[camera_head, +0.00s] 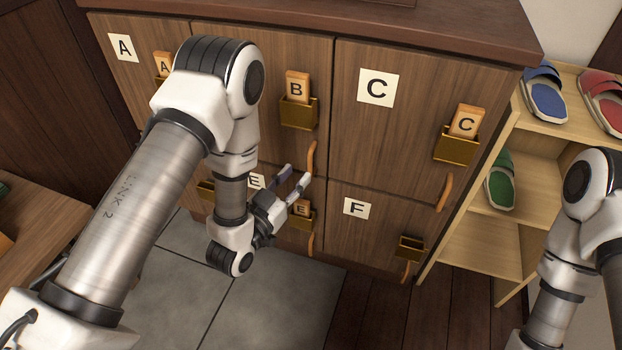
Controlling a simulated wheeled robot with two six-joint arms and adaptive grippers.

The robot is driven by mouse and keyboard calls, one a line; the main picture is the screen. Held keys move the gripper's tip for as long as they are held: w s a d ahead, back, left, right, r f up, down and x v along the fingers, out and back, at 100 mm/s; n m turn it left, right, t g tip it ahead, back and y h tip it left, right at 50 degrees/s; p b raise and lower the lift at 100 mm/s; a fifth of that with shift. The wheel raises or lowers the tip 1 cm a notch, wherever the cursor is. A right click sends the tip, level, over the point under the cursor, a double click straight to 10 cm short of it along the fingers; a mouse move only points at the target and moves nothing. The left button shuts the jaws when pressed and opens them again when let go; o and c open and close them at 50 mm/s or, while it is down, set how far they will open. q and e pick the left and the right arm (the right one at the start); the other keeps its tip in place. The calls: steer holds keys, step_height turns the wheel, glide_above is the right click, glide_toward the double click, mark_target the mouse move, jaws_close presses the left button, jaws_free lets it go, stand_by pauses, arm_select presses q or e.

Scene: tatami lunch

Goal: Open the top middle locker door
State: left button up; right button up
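The top middle locker door (267,80), with a wooden tag marked B (296,88) in a brass holder (299,112), is closed. Its curved wooden handle (311,157) is at the door's lower right. My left gripper (298,172) is open and empty, just below and left of this handle, in front of the E locker's top edge. Its fingers look apart from the handle, though the exact depth gap cannot be told. My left arm hides the door's left part. My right arm shows at the right edge; its gripper is out of frame.
Closed doors A (122,75), C (410,130) and F (350,240) surround it. A shelf (485,245) with blue (546,97), red (602,100) and green (500,185) sandals stands right. A wooden surface (45,240) is at left. Grey floor tiles (280,300) are clear.

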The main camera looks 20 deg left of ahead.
mark_target(309, 159)
arm_select(q)
steer(key=x, duration=0.7)
steer(key=shift+w+r+b, duration=0.15)
steer(key=shift+r+b, duration=0.05)
steer(key=shift+b, duration=0.1)
jaws_close()
